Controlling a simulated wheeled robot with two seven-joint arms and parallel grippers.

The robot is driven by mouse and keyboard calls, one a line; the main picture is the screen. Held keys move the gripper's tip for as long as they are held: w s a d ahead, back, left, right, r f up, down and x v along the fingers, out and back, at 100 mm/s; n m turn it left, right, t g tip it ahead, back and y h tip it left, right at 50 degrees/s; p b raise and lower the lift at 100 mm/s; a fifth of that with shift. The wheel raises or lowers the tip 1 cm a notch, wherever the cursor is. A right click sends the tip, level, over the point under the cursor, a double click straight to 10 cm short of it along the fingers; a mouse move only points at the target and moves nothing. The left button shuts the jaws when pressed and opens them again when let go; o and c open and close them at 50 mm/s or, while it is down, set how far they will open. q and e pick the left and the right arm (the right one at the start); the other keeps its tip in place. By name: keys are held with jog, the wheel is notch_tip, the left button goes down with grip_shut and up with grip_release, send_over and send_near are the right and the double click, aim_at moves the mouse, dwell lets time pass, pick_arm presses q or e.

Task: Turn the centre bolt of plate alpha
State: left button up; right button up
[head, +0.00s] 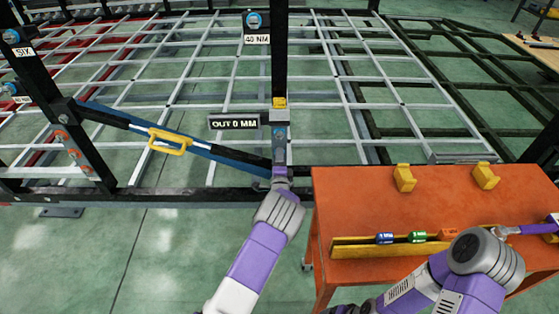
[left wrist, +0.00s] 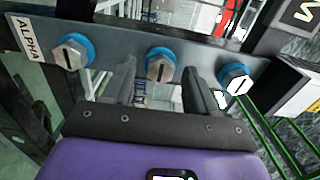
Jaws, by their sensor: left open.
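Plate alpha is a grey plate with an ALPHA label in the left wrist view (left wrist: 110,58), bearing three slotted bolts with blue washers. Its centre bolt (left wrist: 158,66) appears between my left gripper's two dark fingers (left wrist: 160,78), which stand apart, open. I cannot tell whether they touch it. In the head view the plate (head: 279,148) sits on the upright post, with my left gripper (head: 280,172) at its lower end, hiding part of it. What seems to be my right gripper (head: 508,231) is over the orange cart, its jaws too small to judge.
The orange cart (head: 350,190) stands right of my left arm, with yellow blocks (head: 404,178) and a yellow rack (head: 345,247) holding coloured sockets. A blue brace with a yellow handle (head: 170,142) runs to the left. An OUT 0 MM display (head: 234,122) is beside the post.

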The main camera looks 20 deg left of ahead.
pick_arm(q)
jog(key=shift+w+a, duration=0.15)
jog(key=shift+w, duration=0.3)
jog(key=c, duration=1.1)
jog(key=shift+o, duration=0.2)
